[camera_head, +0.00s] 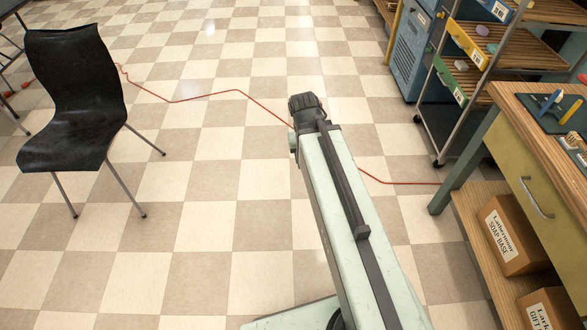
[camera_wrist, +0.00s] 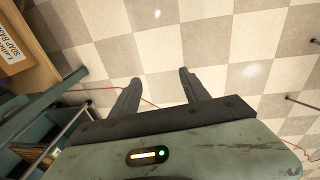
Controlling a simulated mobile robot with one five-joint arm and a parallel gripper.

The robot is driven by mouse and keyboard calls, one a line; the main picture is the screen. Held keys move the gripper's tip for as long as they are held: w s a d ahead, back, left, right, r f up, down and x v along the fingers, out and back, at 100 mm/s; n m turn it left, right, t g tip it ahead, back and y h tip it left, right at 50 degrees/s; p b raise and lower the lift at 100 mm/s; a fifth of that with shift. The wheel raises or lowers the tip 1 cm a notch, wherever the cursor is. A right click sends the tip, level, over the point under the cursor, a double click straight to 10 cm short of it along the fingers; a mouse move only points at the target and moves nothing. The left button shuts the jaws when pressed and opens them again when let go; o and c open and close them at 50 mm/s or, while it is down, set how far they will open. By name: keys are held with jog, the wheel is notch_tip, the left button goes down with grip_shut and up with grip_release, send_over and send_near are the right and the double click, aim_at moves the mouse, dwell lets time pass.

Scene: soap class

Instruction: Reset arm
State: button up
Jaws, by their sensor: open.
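My gripper (camera_wrist: 159,76) shows in the wrist view with its two dark fingers spread apart. Only checkered floor and a bit of red cord show between and behind them, and nothing is held. In the head view my pale green arm (camera_head: 345,200) stretches forward over the floor, with a dark rounded part at its far end. The gripper fingers cannot be made out in that view.
A black chair (camera_head: 72,95) stands at the left. A wooden workbench (camera_head: 545,110) and a shelf rack (camera_head: 485,60) stand at the right, beside a blue cabinet (camera_head: 412,50). A red cord (camera_head: 205,97) crosses the floor. The floor between chair and bench is largely clear.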

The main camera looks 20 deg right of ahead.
jog(key=s+a+n+y, duration=0.2)
jog(key=a, duration=0.6)
notch_tip(320, 180, up, 19)
jog(key=p, duration=1.9)
jog(key=shift+w+d+g, duration=0.2)
jog(key=shift+w+g, duration=0.1)
jog(key=shift+f, duration=0.1)
